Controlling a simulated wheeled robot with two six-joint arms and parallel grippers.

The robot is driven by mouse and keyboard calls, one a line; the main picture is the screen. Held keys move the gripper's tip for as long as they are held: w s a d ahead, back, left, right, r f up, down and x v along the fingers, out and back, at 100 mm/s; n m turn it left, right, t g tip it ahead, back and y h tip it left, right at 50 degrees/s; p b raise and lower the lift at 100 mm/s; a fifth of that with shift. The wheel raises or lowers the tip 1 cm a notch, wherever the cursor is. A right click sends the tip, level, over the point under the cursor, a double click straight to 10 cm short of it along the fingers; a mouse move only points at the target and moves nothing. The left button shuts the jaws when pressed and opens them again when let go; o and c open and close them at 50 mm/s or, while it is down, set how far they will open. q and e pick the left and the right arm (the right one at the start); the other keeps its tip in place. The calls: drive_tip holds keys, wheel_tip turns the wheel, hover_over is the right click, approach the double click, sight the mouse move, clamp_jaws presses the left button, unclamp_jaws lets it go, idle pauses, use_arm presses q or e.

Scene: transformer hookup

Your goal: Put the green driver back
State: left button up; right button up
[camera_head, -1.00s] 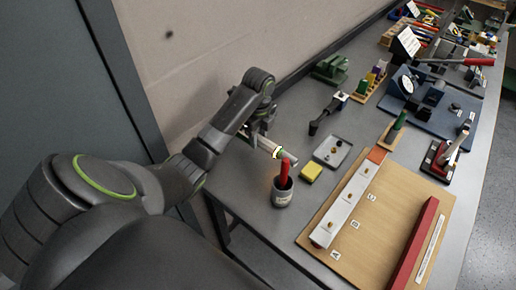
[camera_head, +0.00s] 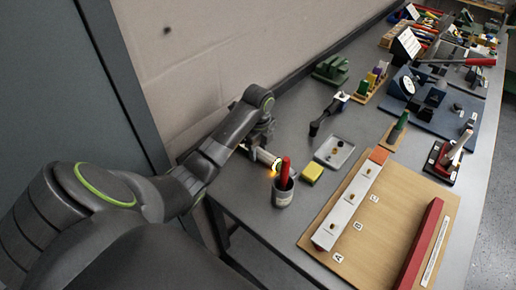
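A green handle-shaped piece (camera_head: 398,129) sits on a small wooden block beside the wooden board; I cannot tell for certain that it is the green driver. A wooden rack (camera_head: 367,94) further back holds upright pieces, including green, yellow and purple ones. A grey cup (camera_head: 283,195) near the table's left edge holds a red-handled tool (camera_head: 285,171) standing upright. My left gripper (camera_head: 276,165) is just left of the red handle, above the cup's rim. Its fingers are too small and bright to tell open from shut. My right gripper is out of view.
A yellow sponge-like block (camera_head: 312,173) and a grey tray (camera_head: 334,152) lie right of the cup. The wooden board (camera_head: 378,225) with a white strip and red bar fills the front. A dark clamp-like tool (camera_head: 328,113) and a blue board (camera_head: 428,110) are further back.

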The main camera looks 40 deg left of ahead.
sight(258, 149)
use_arm(q)
drive_tip(key=o, duration=0.3)
drive_tip(key=shift+r, duration=0.4)
wheel_tip(258, 149, up, 2)
drive_tip(key=shift+r, duration=0.25)
wheel_tip(258, 149, up, 9)
drive_tip(key=p, duration=0.9)
